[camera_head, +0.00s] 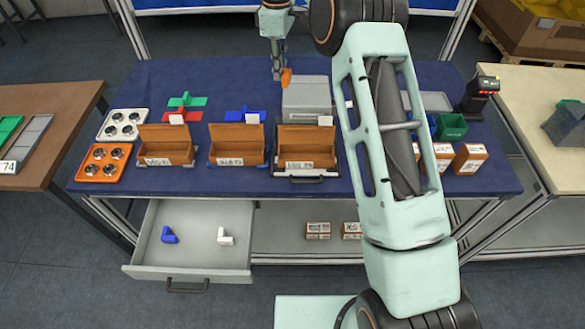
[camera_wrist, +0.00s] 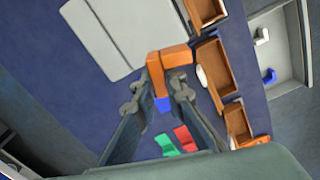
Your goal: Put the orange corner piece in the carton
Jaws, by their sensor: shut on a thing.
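My gripper (camera_head: 277,72) is above the back of the blue table, shut on the orange corner piece (camera_head: 287,77). In the wrist view the L-shaped orange piece (camera_wrist: 172,57) sits between the fingertips (camera_wrist: 168,82). Three open brown cartons stand in a row along the table's front: left (camera_head: 166,156), middle (camera_head: 237,157) and right (camera_head: 306,158). The right one stands on a grey tray. The piece is held behind the row, apart from the cartons. No view shows a piece inside the visible part of any carton.
A grey box (camera_head: 307,97) stands behind the right carton, near my gripper. Blue pieces (camera_head: 238,115) lie behind the middle carton, red and green pieces behind the left one. A dark scanner (camera_head: 478,95) stands at the far right. An open drawer (camera_head: 193,245) holds blue and white pieces.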

